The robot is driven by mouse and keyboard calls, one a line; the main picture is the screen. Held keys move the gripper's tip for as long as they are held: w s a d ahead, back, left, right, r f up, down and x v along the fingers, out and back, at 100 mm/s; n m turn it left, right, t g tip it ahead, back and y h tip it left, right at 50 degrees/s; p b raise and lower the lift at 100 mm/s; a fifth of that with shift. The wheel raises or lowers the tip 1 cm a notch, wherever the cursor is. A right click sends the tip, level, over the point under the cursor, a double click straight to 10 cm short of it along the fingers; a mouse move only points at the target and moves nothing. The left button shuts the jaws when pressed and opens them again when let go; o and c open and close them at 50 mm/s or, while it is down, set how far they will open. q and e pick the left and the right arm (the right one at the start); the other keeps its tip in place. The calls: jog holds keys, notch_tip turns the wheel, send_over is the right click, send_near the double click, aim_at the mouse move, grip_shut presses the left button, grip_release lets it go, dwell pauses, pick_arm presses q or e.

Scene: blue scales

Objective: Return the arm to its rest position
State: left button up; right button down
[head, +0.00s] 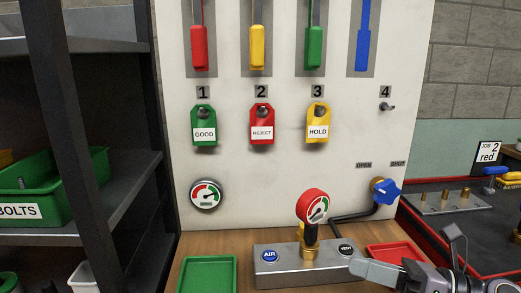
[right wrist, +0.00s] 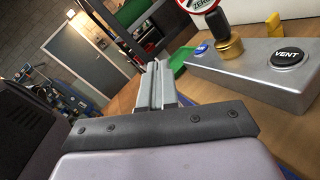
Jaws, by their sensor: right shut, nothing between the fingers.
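My right gripper (head: 360,267) is at the lower right of the head view, with its arm at the bottom edge. Its fingers are shut and empty, just in front of the right end of the grey block (head: 290,268) and the red tray (head: 392,254). In the right wrist view the closed fingers (right wrist: 155,82) point away over the wooden bench, left of the grey block with its black VENT button (right wrist: 288,52). I cannot tell how far the fingers are from the block. My left gripper is not in view.
The panel behind carries a blue valve knob (head: 386,192) and hanging tags. A dark shelf with a green BOLTS bin (head: 55,195) stands at left.

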jog(key=s+d+f+m+t+h+p, duration=0.15)
jog(key=f+m+t+h, duration=0.4)
jog(key=m, duration=0.85)
jog(key=d+f+m+t+h+p, duration=0.2)
jog(key=f+m+t+h, duration=0.4)
jog(key=m, duration=0.9)
jog(key=s+f+m+g+h+p, duration=0.1)
jog(key=s+f+m+g+h, duration=0.2)
jog(key=s+f+m+g, duration=0.5)
jog(key=s+f+m, duration=0.4)
jog(key=s+f, duration=0.1)
jog(key=f, duration=0.3)
jog(key=shift+s+a, duration=0.2)
jog(key=shift+s, duration=0.1)
jog(key=shift+g, duration=0.25)
